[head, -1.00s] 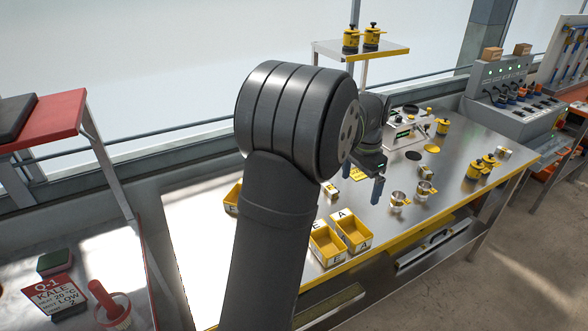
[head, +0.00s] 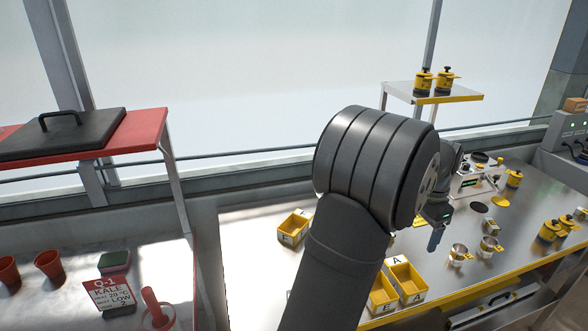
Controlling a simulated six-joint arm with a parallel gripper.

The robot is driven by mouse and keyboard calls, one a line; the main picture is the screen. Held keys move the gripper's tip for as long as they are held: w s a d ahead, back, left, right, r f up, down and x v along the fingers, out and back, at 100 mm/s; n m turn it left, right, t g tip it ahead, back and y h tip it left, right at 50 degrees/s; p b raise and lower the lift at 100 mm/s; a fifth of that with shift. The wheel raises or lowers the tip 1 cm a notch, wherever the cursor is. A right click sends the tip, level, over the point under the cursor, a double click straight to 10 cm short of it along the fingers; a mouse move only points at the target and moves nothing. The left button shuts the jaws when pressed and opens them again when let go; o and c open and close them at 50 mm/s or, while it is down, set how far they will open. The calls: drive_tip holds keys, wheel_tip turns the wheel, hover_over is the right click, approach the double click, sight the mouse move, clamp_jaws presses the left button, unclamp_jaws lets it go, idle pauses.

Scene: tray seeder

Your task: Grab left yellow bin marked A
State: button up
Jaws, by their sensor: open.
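A yellow bin marked A (head: 408,276) stands on the steel bench, with white A labels on its far and near ends. A yellow bin marked E (head: 383,294) sits directly to its left, partly hidden by my arm. Another yellow bin marked F (head: 294,229) stands farther left and back on the bench. My gripper (head: 436,241) hangs above the bench, up and to the right of the A bin and apart from it. It is open, and nothing shows between its fingers.
Metal cups (head: 459,255) and yellow-black canisters (head: 549,231) stand right of the bins. A metal device (head: 470,184) is behind my gripper. A raised shelf (head: 455,96) holds two canisters. A left bench has a red shelf (head: 150,128) and a KALE sign (head: 110,296).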

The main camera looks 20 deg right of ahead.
drive_tip(key=f+m, duration=0.4)
drive_tip(key=m, duration=0.2)
drive_tip(key=f+m, duration=0.4)
drive_tip(key=m, duration=0.2)
drive_tip(key=w+f+m, duration=0.1)
drive_tip(key=f+m, duration=0.3)
drive_tip(key=m, duration=0.2)
drive_tip(key=shift+d+f, duration=0.2)
drive_tip(key=shift+f, duration=0.05)
hover_over(403, 285)
wheel_tip(403, 285, down, 4)
drive_tip(key=shift+f, duration=0.6)
drive_tip(key=c, duration=0.8)
drive_tip(key=shift+r, duration=0.1)
